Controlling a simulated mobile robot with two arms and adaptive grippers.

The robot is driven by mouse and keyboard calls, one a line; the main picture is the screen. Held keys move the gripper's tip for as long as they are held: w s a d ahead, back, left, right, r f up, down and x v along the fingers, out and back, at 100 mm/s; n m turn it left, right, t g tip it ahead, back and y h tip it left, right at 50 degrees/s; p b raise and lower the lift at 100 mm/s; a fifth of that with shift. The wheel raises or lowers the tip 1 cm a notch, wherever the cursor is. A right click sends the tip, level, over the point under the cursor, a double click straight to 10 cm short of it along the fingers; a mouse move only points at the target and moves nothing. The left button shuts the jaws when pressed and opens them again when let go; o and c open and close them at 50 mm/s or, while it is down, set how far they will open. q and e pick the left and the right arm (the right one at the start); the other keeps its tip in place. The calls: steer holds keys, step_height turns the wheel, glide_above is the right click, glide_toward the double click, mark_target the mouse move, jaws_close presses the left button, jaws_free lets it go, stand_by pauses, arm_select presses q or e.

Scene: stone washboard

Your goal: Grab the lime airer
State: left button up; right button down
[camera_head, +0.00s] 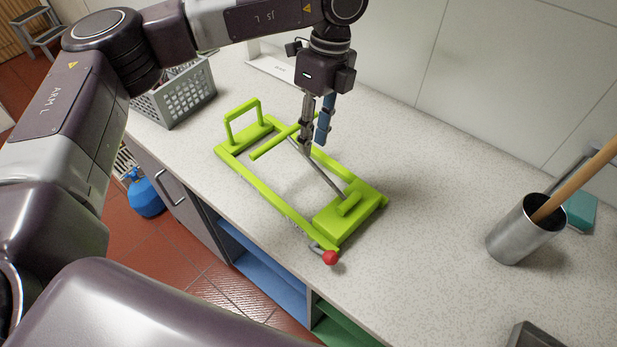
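The lime airer (262,183) lies on the speckled counter. It is a long lime frame with an upright loop handle at its far left end, a block at its near right end and a raised crossbar on a sloping grey rod. A red ball knob (330,258) sits at its near corner. My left gripper (315,148) points down over the far side of the airer, at the right end of the crossbar. Its fingers are a small gap apart. Whether they grip the bar is unclear, as the near finger covers that spot. My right gripper is out of view.
A grey perforated basket (178,95) stands at the counter's far left. A metal cup (517,232) with a wooden stick stands on the right, with a teal item (580,212) behind. A tiled wall runs along the back. Counter between airer and cup is clear.

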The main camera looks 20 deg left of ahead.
mark_target(310, 159)
arm_select(q)
steer(key=shift+s+f+p, duration=0.2)
steer(key=shift+f+p, duration=0.15)
steer(key=shift+f, duration=0.55)
steer(key=f, duration=0.1)
steer(key=f+p, duration=0.1)
steer(key=f, duration=0.1)
steer(key=f+p, duration=0.1)
steer(key=shift+a+f, duration=0.35)
steer(key=shift+f, duration=0.35)
steer(key=shift+c, duration=0.3)
jaws_close()
steer(key=shift+r, duration=0.1)
